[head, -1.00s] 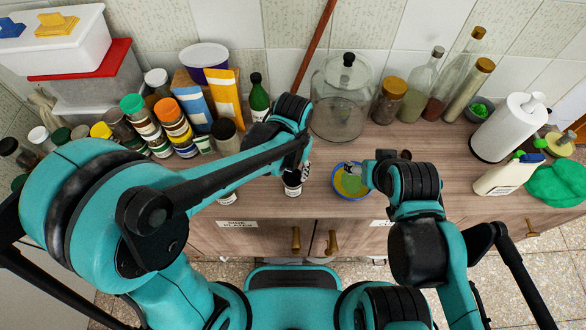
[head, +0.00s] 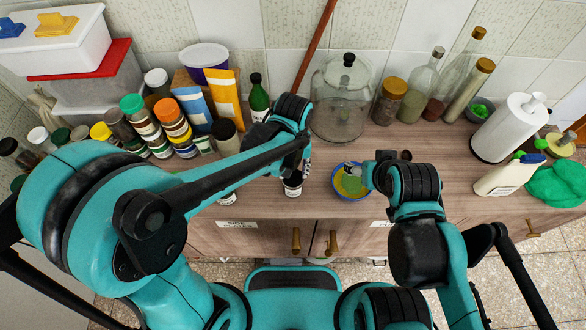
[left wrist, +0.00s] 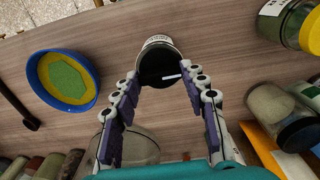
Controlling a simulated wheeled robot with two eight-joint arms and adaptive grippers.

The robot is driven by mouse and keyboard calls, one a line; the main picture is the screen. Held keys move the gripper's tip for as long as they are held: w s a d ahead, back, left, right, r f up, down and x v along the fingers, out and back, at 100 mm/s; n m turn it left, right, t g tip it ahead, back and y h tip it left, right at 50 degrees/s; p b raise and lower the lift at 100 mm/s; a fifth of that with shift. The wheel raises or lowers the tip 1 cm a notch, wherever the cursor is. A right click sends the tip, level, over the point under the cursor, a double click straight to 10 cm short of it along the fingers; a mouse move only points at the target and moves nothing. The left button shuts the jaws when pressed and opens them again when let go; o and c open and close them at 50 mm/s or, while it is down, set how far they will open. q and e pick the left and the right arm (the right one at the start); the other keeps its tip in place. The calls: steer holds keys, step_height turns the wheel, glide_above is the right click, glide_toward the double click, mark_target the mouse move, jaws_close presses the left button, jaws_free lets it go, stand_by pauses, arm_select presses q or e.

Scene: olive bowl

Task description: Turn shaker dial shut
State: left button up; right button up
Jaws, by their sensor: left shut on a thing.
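The shaker (head: 292,189) stands near the counter's front edge, mostly hidden from above by my left gripper (head: 303,166). In the left wrist view the shaker (left wrist: 157,43) shows a pale label and a black top, the dial (left wrist: 158,68), with a white mark on it. The two fingers of my left gripper (left wrist: 164,84) are on either side of this black top, shut on it. My right gripper (head: 364,174) is over the right side of the blue-rimmed bowl; its fingers are too small to read.
The bowl (head: 340,194), yellow and green inside, sits right of the shaker. A glass jar (head: 340,110) stands behind. Several spice jars (head: 140,122) and packets crowd the left. A paper roll (head: 506,128) and a white bottle (head: 505,177) stand right.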

arm_select(q)
steer(key=o, duration=1.2)
steer(key=shift+c, duration=0.2)
steer(key=shift+r, duration=0.1)
step_height(320, 180, up, 12)
